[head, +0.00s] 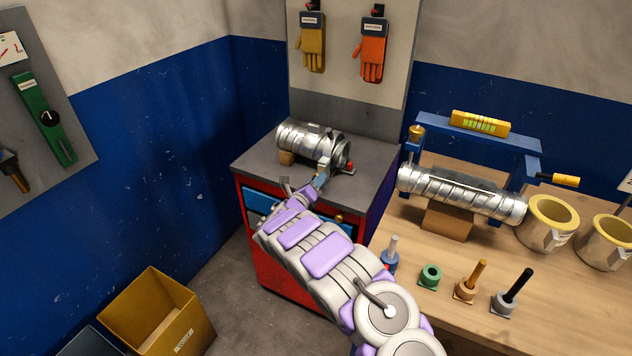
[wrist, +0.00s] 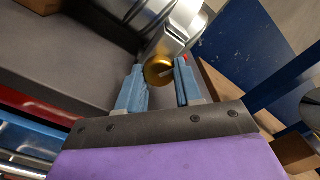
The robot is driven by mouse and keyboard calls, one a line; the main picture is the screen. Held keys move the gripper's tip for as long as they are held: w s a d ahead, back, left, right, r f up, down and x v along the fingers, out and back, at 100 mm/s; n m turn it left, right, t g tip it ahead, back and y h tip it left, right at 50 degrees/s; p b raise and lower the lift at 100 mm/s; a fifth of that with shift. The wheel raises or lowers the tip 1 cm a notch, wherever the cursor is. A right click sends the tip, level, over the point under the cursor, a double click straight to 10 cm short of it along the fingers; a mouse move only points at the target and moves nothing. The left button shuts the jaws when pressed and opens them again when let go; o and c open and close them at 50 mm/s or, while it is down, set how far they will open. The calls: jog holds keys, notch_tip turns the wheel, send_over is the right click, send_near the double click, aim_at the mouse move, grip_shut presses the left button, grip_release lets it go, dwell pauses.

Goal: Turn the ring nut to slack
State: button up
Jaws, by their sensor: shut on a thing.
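A brass ring nut (wrist: 158,70) shows between the two blue fingers of my gripper (wrist: 160,84) in the wrist view. My gripper is shut on it. The nut sits at the end of a silver spiral duct (head: 308,143), beside a shiny metal band (wrist: 172,38). In the head view my gripper (head: 321,177) reaches the duct's right end from the front, and the nut is hidden there. A small red part (head: 350,166) shows just right of the fingers.
The duct lies on a brown block (head: 287,158) on a grey-topped red cabinet (head: 272,262). To the right, a wooden bench (head: 425,260) holds another spiral duct (head: 460,192), a blue frame (head: 490,133) and several small parts. A yellow bin (head: 160,318) stands on the floor.

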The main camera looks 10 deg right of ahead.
jog(key=shift+f, duration=0.35)
jog(key=o, duration=1)
jog(key=shift+a+r, duration=0.1)
jog(key=shift+r, duration=0.05)
jog(key=shift+o, duration=0.2)
jog(key=p+v, duration=0.4)
jog(key=v, duration=1.3)
jog(key=shift+s+a, duration=0.1)
